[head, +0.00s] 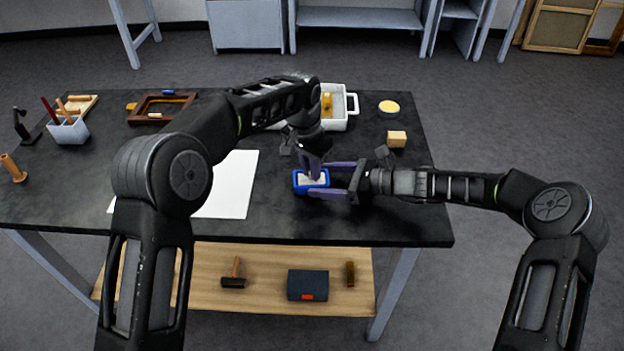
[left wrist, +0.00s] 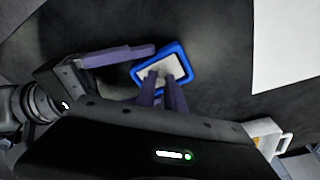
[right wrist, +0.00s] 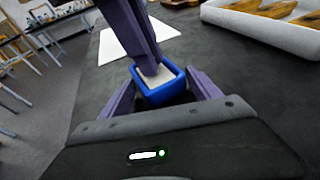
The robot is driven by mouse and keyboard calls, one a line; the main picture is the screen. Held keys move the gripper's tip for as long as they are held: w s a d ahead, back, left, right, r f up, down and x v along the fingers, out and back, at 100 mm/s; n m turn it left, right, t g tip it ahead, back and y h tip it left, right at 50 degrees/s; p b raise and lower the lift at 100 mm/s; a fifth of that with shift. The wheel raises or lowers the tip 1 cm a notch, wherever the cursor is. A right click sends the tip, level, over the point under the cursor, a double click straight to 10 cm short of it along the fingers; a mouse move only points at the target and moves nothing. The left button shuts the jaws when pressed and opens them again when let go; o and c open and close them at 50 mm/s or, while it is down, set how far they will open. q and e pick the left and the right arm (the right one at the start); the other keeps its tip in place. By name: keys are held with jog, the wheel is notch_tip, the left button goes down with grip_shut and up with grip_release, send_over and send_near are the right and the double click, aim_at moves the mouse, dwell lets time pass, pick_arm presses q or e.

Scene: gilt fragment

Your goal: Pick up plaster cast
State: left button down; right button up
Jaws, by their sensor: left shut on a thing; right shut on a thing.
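The white plaster cast (head: 319,181) sits inside a blue mould (head: 298,188) near the middle of the table's front part. It also shows in the left wrist view (left wrist: 172,64) and the right wrist view (right wrist: 150,80). My left gripper (head: 314,173) comes down from above, its purple fingers closed together on the cast within the mould's rim. My right gripper (head: 330,180) reaches in from the right, its fingers shut on opposite sides of the mould (right wrist: 160,97). The fingers hide part of the cast. I cannot tell whether the cast is lifted at all.
White paper (head: 238,185) lies left of the mould. A white tray (head: 340,122) with handles stands behind, partly hidden by my left arm. A wooden block (head: 396,139) and a yellow disc (head: 389,106) lie at the back right. A brown frame (head: 145,108) and a tool cup (head: 68,131) are at left.

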pick_arm(q)
notch_tip(320, 180, up, 10)
dwell(0.7)
dwell(0.4)
pick_arm(e)
jog(key=o, duration=1.1)
jog(key=shift+c, duration=0.2)
jog(key=v, duration=1.2)
